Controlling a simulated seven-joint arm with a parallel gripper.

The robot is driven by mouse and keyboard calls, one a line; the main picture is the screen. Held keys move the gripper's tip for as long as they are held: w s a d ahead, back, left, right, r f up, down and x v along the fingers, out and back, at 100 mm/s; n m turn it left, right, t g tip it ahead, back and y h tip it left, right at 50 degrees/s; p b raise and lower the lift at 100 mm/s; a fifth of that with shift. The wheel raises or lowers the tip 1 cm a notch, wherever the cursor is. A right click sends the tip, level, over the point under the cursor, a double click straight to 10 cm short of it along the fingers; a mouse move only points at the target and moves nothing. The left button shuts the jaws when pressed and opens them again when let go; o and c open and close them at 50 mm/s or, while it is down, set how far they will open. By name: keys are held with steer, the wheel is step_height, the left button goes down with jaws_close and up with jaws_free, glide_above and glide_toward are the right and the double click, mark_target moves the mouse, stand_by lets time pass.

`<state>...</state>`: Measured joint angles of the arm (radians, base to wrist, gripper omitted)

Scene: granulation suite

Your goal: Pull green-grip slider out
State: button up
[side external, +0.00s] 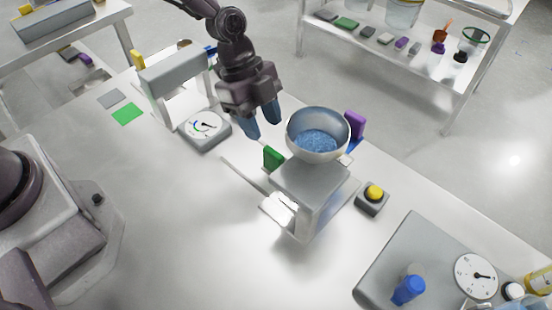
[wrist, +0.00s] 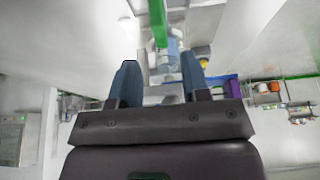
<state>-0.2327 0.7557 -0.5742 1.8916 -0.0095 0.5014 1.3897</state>
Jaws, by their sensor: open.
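The green-grip slider shows as an upright green grip (side external: 273,158) on the left side of a grey hopper machine (side external: 312,190), at the inner end of a thin rail. The green grip also shows in the wrist view (wrist: 158,24), at the top and above the gap between my fingers. My gripper (side external: 259,122) is open and empty. In the side view it hangs above and behind the grip, left of the bowl, apart from both. The blue fingertips also show in the wrist view (wrist: 158,75).
A metal bowl of blue granules (side external: 318,140) tops the machine, with a purple grip (side external: 355,125) behind it. A dial gauge (side external: 204,127) stands to the left and a yellow button box (side external: 373,197) to the right. The front left tabletop is clear.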

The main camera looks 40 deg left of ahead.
mark_target(272, 151)
steer(key=x, duration=0.9)
steer(key=shift+f, duration=0.2)
jaws_close()
